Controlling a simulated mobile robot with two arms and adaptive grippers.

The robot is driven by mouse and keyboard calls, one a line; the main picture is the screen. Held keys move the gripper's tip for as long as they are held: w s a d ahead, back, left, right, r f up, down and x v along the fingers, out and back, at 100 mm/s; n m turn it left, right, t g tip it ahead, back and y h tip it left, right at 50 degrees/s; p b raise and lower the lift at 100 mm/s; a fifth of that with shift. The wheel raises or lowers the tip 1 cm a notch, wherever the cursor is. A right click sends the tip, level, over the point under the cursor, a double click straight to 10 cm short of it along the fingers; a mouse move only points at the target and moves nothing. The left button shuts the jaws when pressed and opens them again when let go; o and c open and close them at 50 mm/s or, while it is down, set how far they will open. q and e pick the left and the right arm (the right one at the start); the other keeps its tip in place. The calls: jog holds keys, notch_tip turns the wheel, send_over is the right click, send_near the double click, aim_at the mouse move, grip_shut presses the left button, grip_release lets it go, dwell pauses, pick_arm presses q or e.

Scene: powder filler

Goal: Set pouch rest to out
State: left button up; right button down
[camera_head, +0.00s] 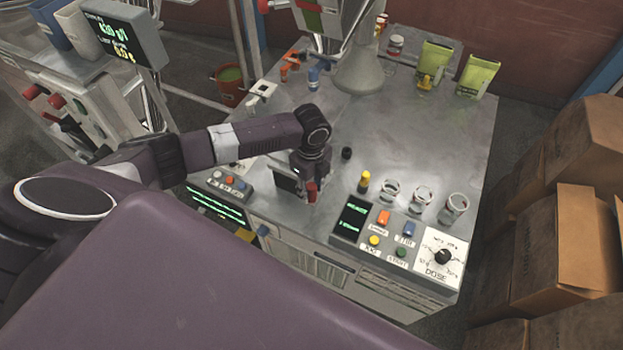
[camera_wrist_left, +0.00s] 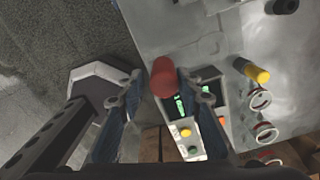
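A red knob (camera_head: 311,191) shows at the front edge of the grey table, beside my left gripper (camera_head: 303,183). In the left wrist view, the rounded red knob (camera_wrist_left: 163,77) lies between and just beyond the fingertips of my left gripper (camera_wrist_left: 160,92). The fingers are spread, with a gap on the left and the right finger close to the knob; I cannot tell whether it touches. No part is labelled pouch rest, and the arm hides the knob's mounting. My right gripper is in neither view.
A control panel (camera_head: 382,234) with coloured buttons and a dose dial (camera_head: 443,256) stands right of the gripper. A yellow-topped peg (camera_head: 364,180) and several glass jars (camera_head: 422,197) are behind it. Green pouches (camera_head: 478,75) stand at the back. Cardboard boxes (camera_head: 562,250) are at right.

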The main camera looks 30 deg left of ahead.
pick_arm(q)
jog(key=shift+o, duration=0.6)
jog(key=shift+r, duration=0.1)
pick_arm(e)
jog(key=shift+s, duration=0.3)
pick_arm(q)
notch_tip(320, 180, up, 12)
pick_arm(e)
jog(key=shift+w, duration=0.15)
